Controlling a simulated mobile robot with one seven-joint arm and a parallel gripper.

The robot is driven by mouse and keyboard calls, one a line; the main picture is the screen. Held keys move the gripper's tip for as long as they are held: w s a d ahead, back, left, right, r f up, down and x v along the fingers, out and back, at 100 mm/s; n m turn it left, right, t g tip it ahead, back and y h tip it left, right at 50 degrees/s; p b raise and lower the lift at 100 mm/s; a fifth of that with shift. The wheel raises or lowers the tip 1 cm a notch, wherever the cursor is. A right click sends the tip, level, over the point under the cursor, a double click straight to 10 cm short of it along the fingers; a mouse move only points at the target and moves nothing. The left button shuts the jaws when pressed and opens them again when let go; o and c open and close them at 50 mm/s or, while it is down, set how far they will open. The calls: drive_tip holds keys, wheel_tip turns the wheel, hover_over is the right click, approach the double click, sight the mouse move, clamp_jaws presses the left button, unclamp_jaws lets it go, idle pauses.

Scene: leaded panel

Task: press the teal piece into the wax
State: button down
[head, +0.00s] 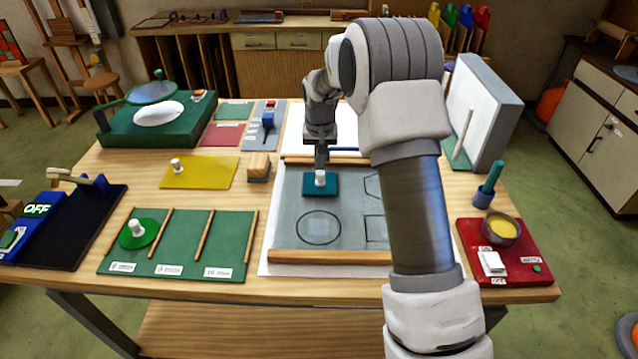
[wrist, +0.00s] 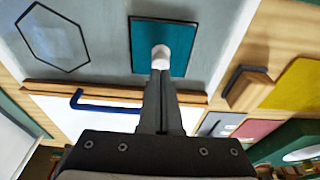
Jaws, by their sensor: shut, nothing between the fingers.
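The teal piece (head: 314,187) is a flat square with a white knob (head: 320,177). It lies at the upper left of the grey panel (head: 285,203), which has dark outlines drawn on it. In the wrist view the teal piece (wrist: 185,50) sits inside a dark square outline, close to its edges. I cannot tell how deep it sits. My gripper (head: 320,166) is shut and empty, pointing down with its tips at the knob. In the wrist view the shut fingers (wrist: 160,75) meet the knob; whether they touch it is unclear.
Wooden strips border the panel, including the front strip (head: 325,257). A green tray (head: 180,262) with a green round piece (head: 135,238) stands at left. A yellow sheet (head: 205,172) and wooden block (head: 258,166) lie behind. A red hot plate (head: 525,255) with a pot is at right.

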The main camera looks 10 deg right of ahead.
drive_tip(key=shift+f+b, duration=0.3)
drive_tip(key=shift+f, duration=0.25)
idle(0.4)
drive_tip(key=shift+r, duration=0.1)
wheel_tip(320, 180, up, 8)
drive_tip(key=p, duration=0.5)
idle(0.6)
